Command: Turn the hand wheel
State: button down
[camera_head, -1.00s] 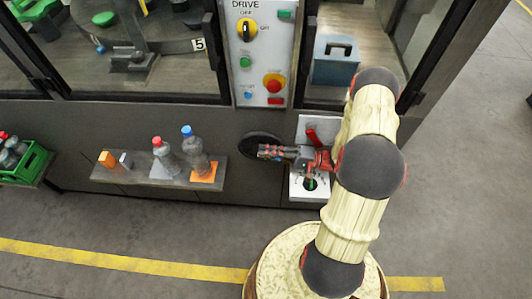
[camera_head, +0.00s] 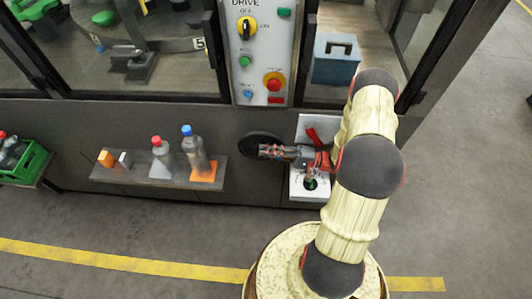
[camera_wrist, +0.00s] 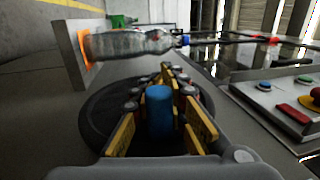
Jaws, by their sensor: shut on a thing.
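The hand wheel (camera_head: 259,146) is a dark round disc on the front of the grey machine, below the control panel. In the wrist view the black wheel (camera_wrist: 105,105) lies behind my fingers. A blue handle (camera_wrist: 159,112) stands out from it. My gripper (camera_head: 268,151) reaches the wheel from the right. In the wrist view my gripper (camera_wrist: 162,115) has its yellow-padded fingers on both sides of the blue handle, shut on it. Part of the wheel is hidden by my fingers.
A shelf (camera_head: 130,176) left of the wheel holds bottles and small blocks. The drive panel (camera_head: 262,55) is above. A white plate with a red lever (camera_head: 314,136) is beside my arm. A green crate (camera_head: 28,160) stands at far left.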

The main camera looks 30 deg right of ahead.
jog(key=shift+s+f+t+y+b, duration=0.1)
jog(key=shift+f+t+y+b, duration=0.2)
jog(key=shift+f+y+b, duration=0.25)
jog(key=shift+d+r, duration=0.1)
jog(key=shift+r, duration=0.15)
jog(key=c, duration=1.8)
grip_release()
jog(key=shift+r, duration=0.1)
jog(key=shift+c, duration=0.2)
jog(key=v, duration=1.2)
jog(key=shift+r, duration=0.1)
jog(key=shift+c, duration=0.3)
